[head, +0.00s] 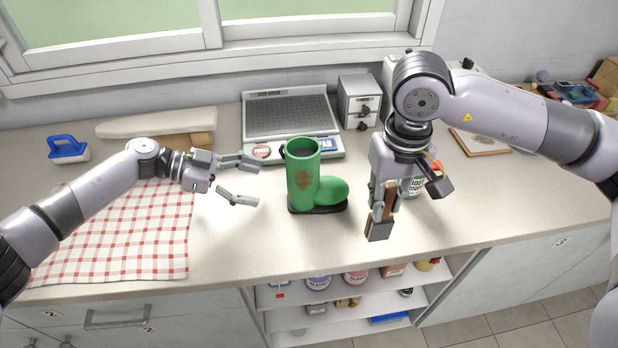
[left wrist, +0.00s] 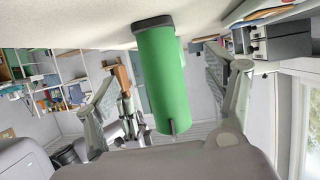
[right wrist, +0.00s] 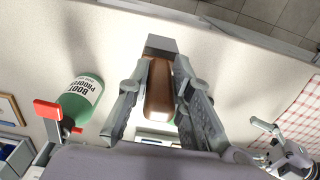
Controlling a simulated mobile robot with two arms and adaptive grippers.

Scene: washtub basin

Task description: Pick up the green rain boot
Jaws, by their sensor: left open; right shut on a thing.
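The green rain boot (head: 303,180) stands upright on the counter, its toe pointing right and its dark sole down. My left gripper (head: 250,180) is open just left of the boot's shaft, with its fingers pointing toward it. In the left wrist view the boot (left wrist: 163,80) shows between the spread fingers, upside down in the picture. My right gripper (head: 383,198) is to the right of the boot, shut on a brush with a brown wooden handle (right wrist: 158,92) and a grey end. The brush hangs down above the counter, apart from the boot.
A green boot-proofer spray bottle (right wrist: 80,100) with a red trigger stands behind my right gripper. A scale-like tray device (head: 290,118) is behind the boot. A checked cloth (head: 130,235) and a blue-handled brush (head: 68,148) lie to the left. The counter in front of the boot is clear.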

